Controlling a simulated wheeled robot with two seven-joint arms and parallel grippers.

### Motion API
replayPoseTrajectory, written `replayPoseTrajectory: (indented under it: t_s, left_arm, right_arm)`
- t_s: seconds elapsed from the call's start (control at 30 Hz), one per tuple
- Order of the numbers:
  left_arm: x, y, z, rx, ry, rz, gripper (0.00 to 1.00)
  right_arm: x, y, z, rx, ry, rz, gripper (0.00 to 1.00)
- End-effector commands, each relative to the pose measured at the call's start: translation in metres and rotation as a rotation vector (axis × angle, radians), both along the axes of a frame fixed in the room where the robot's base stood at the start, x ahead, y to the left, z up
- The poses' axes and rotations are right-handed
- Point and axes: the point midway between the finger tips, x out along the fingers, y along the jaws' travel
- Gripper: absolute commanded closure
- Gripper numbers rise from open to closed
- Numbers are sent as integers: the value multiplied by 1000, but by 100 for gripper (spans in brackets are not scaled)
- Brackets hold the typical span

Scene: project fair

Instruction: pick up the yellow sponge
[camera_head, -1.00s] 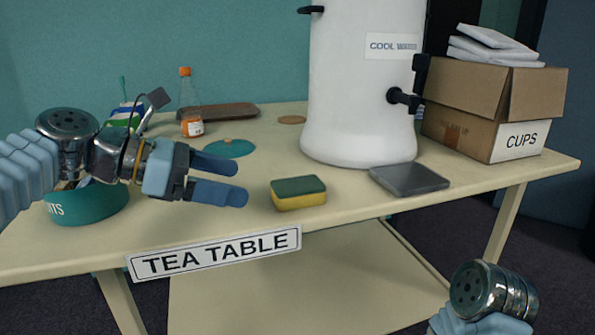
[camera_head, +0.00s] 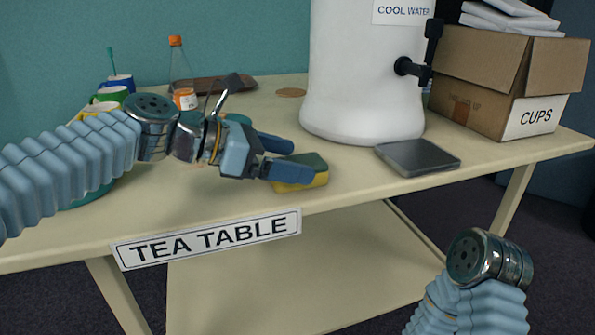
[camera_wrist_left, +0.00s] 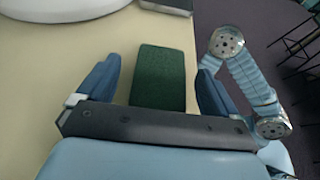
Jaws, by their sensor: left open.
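The yellow sponge (camera_head: 305,184) has a dark green top and lies on the cream tea table (camera_head: 200,205), near the front edge. In the left wrist view its green top (camera_wrist_left: 160,78) shows between the two blue fingers. My left gripper (camera_head: 290,158) is open, with one finger on each side of the sponge; the near finger hides part of its yellow side. In the left wrist view the left gripper (camera_wrist_left: 157,85) has a gap on both sides of the sponge.
A white water dispenser (camera_head: 360,90) stands behind the sponge. A grey flat tray (camera_head: 418,157) lies to the right. A cardboard box (camera_head: 485,85) labelled CUPS is at the back right.

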Motion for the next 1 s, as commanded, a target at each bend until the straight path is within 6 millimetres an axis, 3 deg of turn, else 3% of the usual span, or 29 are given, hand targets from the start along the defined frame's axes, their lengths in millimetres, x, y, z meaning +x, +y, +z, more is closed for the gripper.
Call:
replayPoseTrajectory:
  t_s: [0.2, 0.4, 0.77, 0.87, 1.0]
  left_arm:
    - [7, -29, -12, 2, 1, -1, 6]
    - [8, -30, -12, 0, 0, 1, 6]
    - [8, -30, -12, 0, 0, 1, 60]
    - [8, -30, -12, 0, 0, 1, 66]
    - [8, -30, -12, 0, 0, 1, 67]
  right_arm:
    - [0, 0, -2, 0, 0, 0, 57]
    - [0, 0, -1, 0, 0, 0, 57]
    - [0, 0, -1, 0, 0, 0, 57]
    - [0, 0, -1, 0, 0, 0, 57]
    - [0, 0, -1, 0, 0, 0, 57]
